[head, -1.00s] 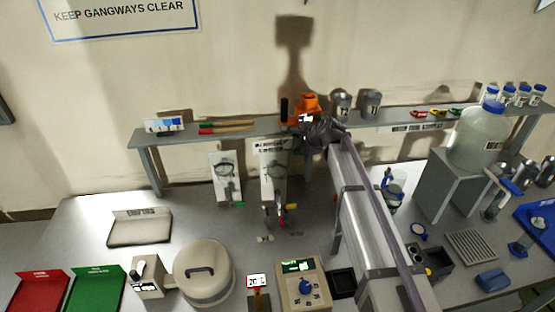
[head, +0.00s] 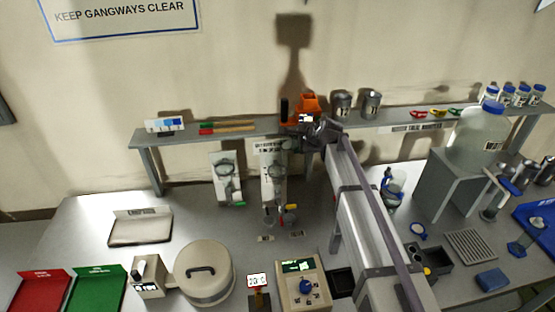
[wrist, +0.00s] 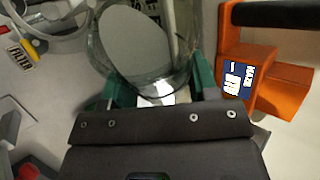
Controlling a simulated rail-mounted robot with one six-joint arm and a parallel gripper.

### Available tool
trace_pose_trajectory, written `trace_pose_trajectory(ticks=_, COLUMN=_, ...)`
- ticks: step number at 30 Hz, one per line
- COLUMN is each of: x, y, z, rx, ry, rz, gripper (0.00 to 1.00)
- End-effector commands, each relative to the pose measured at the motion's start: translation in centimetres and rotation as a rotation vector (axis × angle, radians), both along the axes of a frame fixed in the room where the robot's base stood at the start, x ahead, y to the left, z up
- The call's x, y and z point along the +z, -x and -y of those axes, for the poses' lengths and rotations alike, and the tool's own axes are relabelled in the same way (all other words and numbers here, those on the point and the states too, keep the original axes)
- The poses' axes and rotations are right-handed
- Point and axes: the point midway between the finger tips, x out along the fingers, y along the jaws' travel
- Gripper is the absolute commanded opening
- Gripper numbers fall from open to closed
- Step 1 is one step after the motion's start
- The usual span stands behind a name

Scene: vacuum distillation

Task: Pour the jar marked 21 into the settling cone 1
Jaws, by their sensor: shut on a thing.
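My gripper (wrist: 155,95) has green fingers closed around a clear glass jar (wrist: 145,40), seen through its wide mouth in the wrist view. The jar's number cannot be read, and I cannot make out liquid in it. In the head view my gripper (head: 305,140) is beside the right-hand settling cone's stand, near the shelf front, and largely hidden by my arm. Two settling cones hang in rings before white plates, a left one (head: 226,170) and a right one (head: 276,172). Which is cone 1 cannot be read. A ring (wrist: 50,22) shows left of the jar in the wrist view.
An orange object (head: 306,104) stands on the shelf behind my gripper, close to the jar's right in the wrist view (wrist: 265,85). Metal cans (head: 342,104) stand further right. A beige instrument (head: 302,285) and a round lidded vessel (head: 204,270) occupy the bench front.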

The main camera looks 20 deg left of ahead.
Motion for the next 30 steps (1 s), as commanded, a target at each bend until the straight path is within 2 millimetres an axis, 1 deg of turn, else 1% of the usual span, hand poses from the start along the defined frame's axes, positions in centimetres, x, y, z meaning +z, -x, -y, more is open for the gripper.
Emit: trace_pose_trajectory(ticks=30, x=0.52, y=0.08, z=-0.03, rx=0.000, ry=0.039, rz=0.062, gripper=0.25)
